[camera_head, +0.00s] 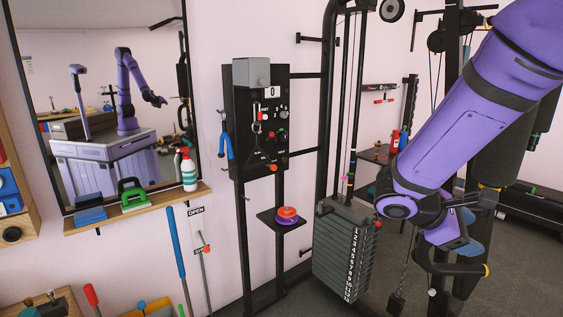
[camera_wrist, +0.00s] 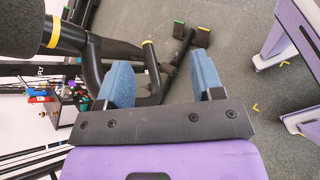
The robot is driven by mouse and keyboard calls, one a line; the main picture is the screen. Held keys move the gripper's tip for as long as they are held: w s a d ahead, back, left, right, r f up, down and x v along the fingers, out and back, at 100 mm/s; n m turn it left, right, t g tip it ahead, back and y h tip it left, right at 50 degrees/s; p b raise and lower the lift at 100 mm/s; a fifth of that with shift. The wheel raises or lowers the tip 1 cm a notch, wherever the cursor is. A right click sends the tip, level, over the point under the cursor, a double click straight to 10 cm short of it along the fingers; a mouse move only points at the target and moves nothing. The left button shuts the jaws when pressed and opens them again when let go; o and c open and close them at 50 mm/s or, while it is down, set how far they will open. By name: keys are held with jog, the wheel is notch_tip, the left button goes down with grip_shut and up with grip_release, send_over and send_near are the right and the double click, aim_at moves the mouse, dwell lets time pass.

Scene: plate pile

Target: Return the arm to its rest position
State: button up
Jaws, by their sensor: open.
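My gripper (camera_head: 467,232) hangs at the end of my purple arm on the right of the head view, in front of gym equipment. In the wrist view its two blue fingers (camera_wrist: 162,72) stand wide apart with nothing between them. Dark bars of a machine (camera_wrist: 105,65) and grey floor lie beyond the fingers. The arm reaches down and left from the upper right corner, bent at a joint just above the gripper.
A numbered weight stack (camera_head: 343,258) stands left of the gripper. A small shelf holds orange and purple discs (camera_head: 287,214). A black control panel (camera_head: 262,125), a mirror (camera_head: 100,70) and a wooden ledge (camera_head: 160,203) are farther left. Grey floor (camera_wrist: 235,50) shows open beside the machine.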

jog(key=s+a+r+m+t+y, duration=0.2)
jog(key=s+r+m+t+y, duration=0.1)
jog(key=s+r+m+y, duration=0.3)
jog(key=s+a+r+m+t+y, duration=0.2)
jog(key=s+r+m+y, duration=0.4)
jog(key=s, duration=0.3)
jog(key=shift+a+t, duration=0.4)
jog(key=shift+a, duration=0.3)
